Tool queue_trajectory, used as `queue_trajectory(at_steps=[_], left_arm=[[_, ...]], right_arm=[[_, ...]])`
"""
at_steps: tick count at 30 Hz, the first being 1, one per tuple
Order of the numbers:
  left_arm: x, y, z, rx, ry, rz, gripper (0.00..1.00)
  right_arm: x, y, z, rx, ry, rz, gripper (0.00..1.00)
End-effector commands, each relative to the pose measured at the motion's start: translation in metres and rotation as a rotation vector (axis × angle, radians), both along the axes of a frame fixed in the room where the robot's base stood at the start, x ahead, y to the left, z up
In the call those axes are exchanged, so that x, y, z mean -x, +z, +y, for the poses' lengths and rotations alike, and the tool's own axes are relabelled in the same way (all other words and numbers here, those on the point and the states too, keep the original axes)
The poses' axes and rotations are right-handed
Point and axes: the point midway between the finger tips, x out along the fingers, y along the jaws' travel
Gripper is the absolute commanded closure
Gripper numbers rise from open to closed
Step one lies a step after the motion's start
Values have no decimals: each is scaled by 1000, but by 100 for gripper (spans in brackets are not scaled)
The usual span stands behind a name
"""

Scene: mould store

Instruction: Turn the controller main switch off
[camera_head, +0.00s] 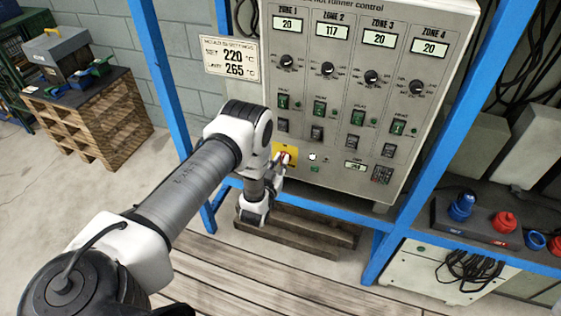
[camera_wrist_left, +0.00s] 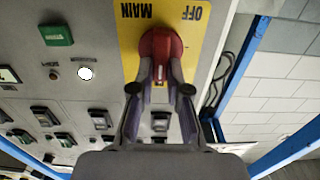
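The main switch is a red knob on a yellow plate (camera_head: 291,148) at the lower left of the grey controller's front. In the left wrist view the red knob (camera_wrist_left: 160,48) sits on the yellow plate (camera_wrist_left: 131,36), with the words MAIN and OFF upside down. My left gripper (camera_wrist_left: 161,68) has one fingertip on each side of the knob's grip and appears closed on it. In the head view this gripper (camera_head: 277,162) is at the switch, and partly hides it. My right gripper is in neither view.
The controller (camera_head: 340,110) stands in a blue frame (camera_head: 158,80). Buttons and rocker switches lie close to the main switch. A settings sign (camera_head: 230,57) hangs left of it. Red and blue plugs (camera_head: 462,206) stand at the right. A wooden pallet stack (camera_head: 95,122) is at the left.

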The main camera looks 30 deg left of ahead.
Motion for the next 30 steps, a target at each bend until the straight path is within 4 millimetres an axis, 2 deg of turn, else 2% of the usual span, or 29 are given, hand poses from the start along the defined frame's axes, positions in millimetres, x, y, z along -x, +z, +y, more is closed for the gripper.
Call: queue_trajectory(at_steps=[14, 20, 30], left_arm=[[1, -4, 1, 77, 1, -12, 100], [2, -6, 3, 203, 2, -41, 100], [3, -10, 6, 506, 1, -113, 100]], right_arm=[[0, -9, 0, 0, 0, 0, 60], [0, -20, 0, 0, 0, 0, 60], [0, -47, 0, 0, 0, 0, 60]])
